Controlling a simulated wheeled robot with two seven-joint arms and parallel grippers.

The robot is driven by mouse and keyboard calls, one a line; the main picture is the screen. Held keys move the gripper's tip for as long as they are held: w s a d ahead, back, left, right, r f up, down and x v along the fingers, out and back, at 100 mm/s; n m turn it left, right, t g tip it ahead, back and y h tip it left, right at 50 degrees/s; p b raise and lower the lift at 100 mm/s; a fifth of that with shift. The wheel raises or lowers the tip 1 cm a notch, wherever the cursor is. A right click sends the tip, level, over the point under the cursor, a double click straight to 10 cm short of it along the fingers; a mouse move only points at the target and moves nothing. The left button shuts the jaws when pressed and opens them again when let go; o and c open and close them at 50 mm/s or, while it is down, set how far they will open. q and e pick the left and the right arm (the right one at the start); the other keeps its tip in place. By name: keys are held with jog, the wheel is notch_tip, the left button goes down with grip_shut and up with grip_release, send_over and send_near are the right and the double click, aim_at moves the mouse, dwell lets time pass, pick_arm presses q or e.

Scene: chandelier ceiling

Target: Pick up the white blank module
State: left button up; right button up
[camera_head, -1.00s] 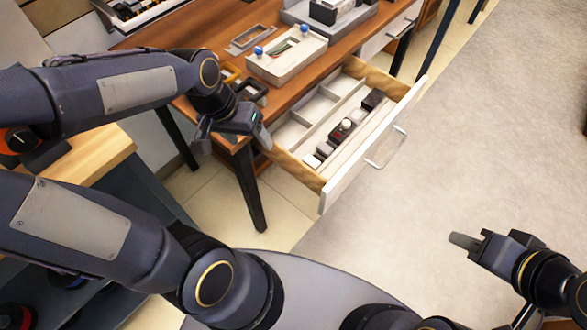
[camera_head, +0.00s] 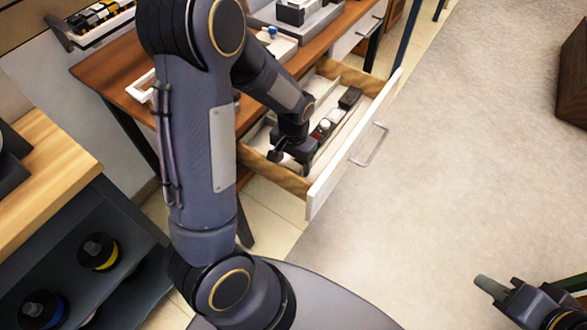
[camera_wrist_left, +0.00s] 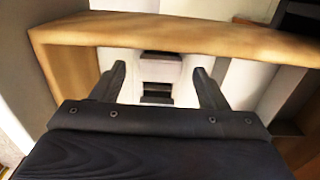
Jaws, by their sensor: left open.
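My left gripper (camera_head: 291,158) is open and points down into the near end of the open drawer. In the left wrist view, its two fingers (camera_wrist_left: 160,78) stand apart. A small white module (camera_wrist_left: 161,70) shows between and beyond the fingertips, with dark gaps around it. It looks like the white blank module, but its face is too small to be sure. No grip on it shows. In the head view, the gripper hides the white pieces at this end. My right gripper (camera_head: 492,288) is at the lower right, away from the drawer; its finger gap cannot be made out.
The open drawer (camera_head: 322,197) has wooden sides and a white front with a handle (camera_head: 371,146). A red-and-white module (camera_head: 322,128) and a dark module (camera_head: 350,97) lie further back in it. The wooden desk (camera_head: 105,72) is behind my arm.

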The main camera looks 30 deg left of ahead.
aim_at(293, 165)
pick_arm(q)
jog(key=shift+f, duration=0.35)
jog(key=shift+c, duration=0.5)
jog(key=c, duration=1)
jog(key=shift+o, duration=0.2)
jog(key=shift+r, duration=0.15)
notch_tip(293, 165, up, 10)
jog(key=p, duration=0.1)
jog(key=shift+p, duration=0.4)
